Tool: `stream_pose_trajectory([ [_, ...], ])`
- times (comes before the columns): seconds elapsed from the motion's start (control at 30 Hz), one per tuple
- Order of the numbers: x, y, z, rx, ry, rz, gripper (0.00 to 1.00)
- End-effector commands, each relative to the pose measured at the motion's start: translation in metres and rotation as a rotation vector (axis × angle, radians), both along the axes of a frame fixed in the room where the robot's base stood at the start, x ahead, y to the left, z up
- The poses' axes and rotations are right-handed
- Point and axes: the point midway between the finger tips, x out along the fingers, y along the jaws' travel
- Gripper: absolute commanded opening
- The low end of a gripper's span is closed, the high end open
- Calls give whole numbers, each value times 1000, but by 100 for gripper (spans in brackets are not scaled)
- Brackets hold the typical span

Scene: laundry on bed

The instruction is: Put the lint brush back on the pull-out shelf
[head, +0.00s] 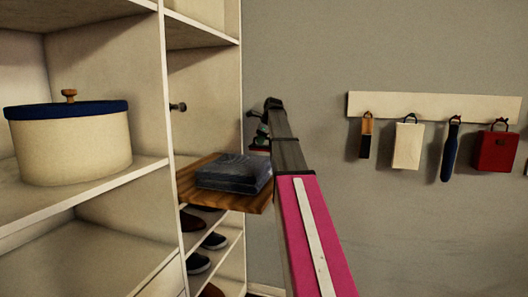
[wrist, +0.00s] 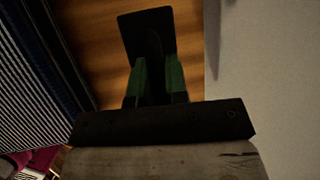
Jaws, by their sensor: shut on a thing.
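The wooden pull-out shelf (head: 194,182) sticks out of the white wardrobe in the head view. A folded dark blue cloth (head: 234,173) lies on it. My gripper (head: 262,134) is at the far end of my arm, by the shelf's right side. In the wrist view its green fingers (wrist: 158,76) are shut on a dark object with a flat rectangular head, which looks like the lint brush (wrist: 146,30). The brush shows against the shelf's bare wood (wrist: 95,40). Whether it touches the wood cannot be told. In the head view I cannot make the brush out clearly.
A cream round box with a blue lid (head: 70,145) stands on a wardrobe shelf at left. Shoes (head: 198,263) sit below the pull-out shelf. A wall rail (head: 430,104) at right holds several hanging items. In the wrist view striped cloth (wrist: 35,75) is close on the left.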

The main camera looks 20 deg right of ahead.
Motion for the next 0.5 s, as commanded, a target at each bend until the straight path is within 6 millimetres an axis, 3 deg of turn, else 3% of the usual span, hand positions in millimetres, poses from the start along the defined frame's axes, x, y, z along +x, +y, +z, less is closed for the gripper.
stream_pose_trajectory([
  [0.2,6,-20,-13,0,1,0,0],
  [0.37,5,-21,-22,0,1,0,0],
  [0.5,5,-21,-42,1,2,0,0],
])
